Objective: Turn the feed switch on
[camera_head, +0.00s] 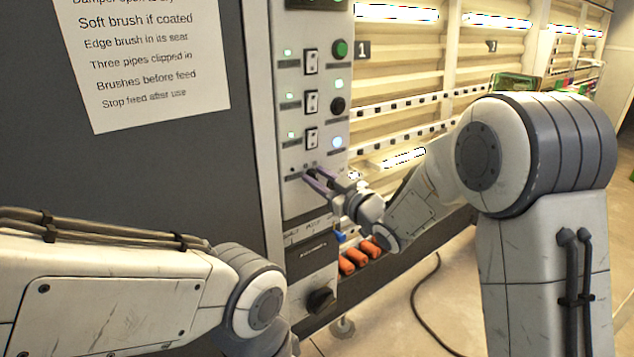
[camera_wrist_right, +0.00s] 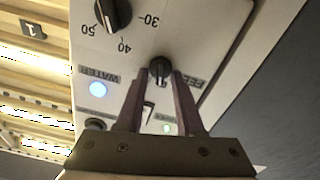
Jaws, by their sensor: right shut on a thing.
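The feed switch (camera_wrist_right: 159,66) is a small black knob on the light panel, with a partly hidden "FEED" label beside it in the right wrist view. My right gripper (camera_wrist_right: 160,78) has its two purple-grey fingers on either side of the knob and is shut on it. In the head view my right gripper (camera_head: 312,179) reaches the lower part of the control panel (camera_head: 296,205), and its fingers hide the switch there. My left arm comes in at the lower left, but its gripper is not in view.
In the wrist view, a black dial (camera_wrist_right: 113,12) marked 30 to 50 and a lit "WATER" lamp (camera_wrist_right: 97,89) are close to the fingers. Several rocker switches (camera_head: 311,99) with green lights sit above. Orange-handled brushes (camera_head: 357,256) lie below right of the panel.

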